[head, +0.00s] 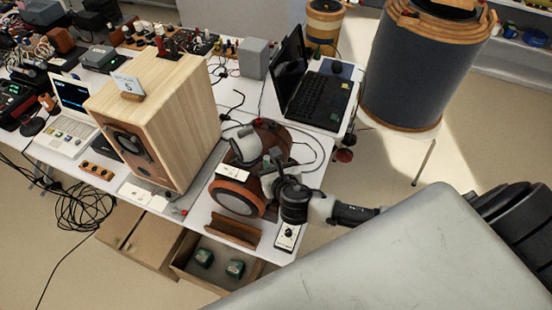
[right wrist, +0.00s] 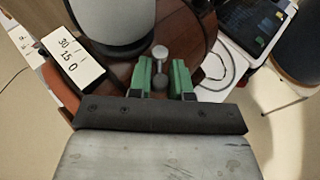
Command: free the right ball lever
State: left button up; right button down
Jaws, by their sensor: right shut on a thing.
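The ball lever (right wrist: 160,54) shows in the right wrist view as a small grey stem with a rounded end, between the green fingertips of my right gripper (right wrist: 161,78). The gripper is shut on it. The lever stands on a round, dark red-brown wooden device (right wrist: 190,35), beside a grey rounded body (right wrist: 110,22) and a white scale card (right wrist: 80,55) reading 30, 15, 0. In the head view the device (head: 272,136) is on the white table, and my right gripper (head: 270,183) is at its right front side. The lever is too small to make out there. My left gripper is not in view.
A wooden speaker box (head: 185,110) stands left of the device. An open black laptop (head: 318,97) is behind it, and a large dark drum (head: 418,75) stands at right. A wooden holder (head: 232,229) and a small knob box (head: 287,236) are near the front edge.

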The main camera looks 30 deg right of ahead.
jog(key=m+h+p, duration=0.1)
jog(key=a+m+h, duration=0.1)
jog(key=m+h, duration=0.1)
jog(key=shift+w+a+r+g+p, duration=0.15)
jog(key=shift+g+p, duration=0.2)
jog(key=shift+g, duration=0.05)
jog(key=shift+w+a+m+g+h+p, duration=0.15)
jog(key=shift+m+g+h+p, duration=0.15)
jog(key=shift+m+h, duration=0.55)
jog(key=shift+h, duration=0.25)
jog(key=c, duration=1)
grip_release()
jog(key=shift+c, duration=0.2)
